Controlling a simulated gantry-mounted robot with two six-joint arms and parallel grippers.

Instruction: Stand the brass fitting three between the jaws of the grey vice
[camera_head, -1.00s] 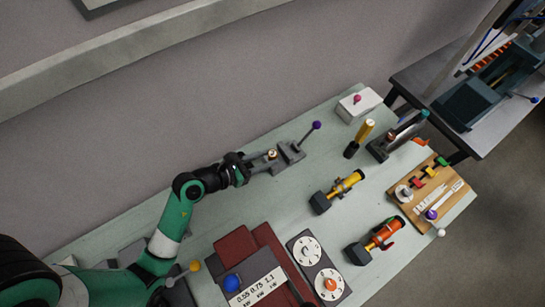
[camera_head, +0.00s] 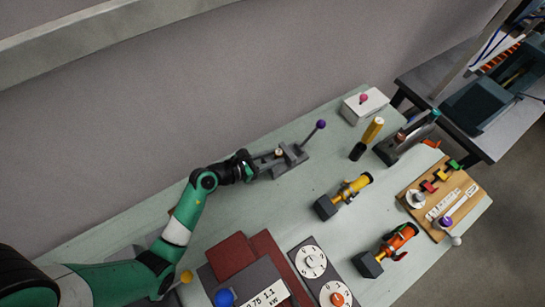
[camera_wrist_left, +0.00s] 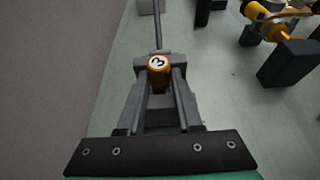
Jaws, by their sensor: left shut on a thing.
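The brass fitting (camera_wrist_left: 160,80) stands upright with a white cap marked 3 in the left wrist view. In the head view only its small top (camera_head: 278,153) shows. My left gripper (camera_head: 266,160) is shut on it, with a grey finger on each side. The grey vice (camera_head: 292,157) sits on the bench with a rod handle ending in a purple ball (camera_head: 321,124). The fitting is at the vice, on the near side of its far block. Its lower end is hidden, so I cannot tell whether it is seated. My right gripper is not in view.
A white box with a pink knob (camera_head: 363,100) and a yellow-and-black cylinder (camera_head: 366,140) stand beyond the vice. Yellow (camera_head: 345,194) and orange (camera_head: 388,248) pump-like units lie to the right. Dark red pads (camera_head: 232,255) and dials (camera_head: 311,260) are in front.

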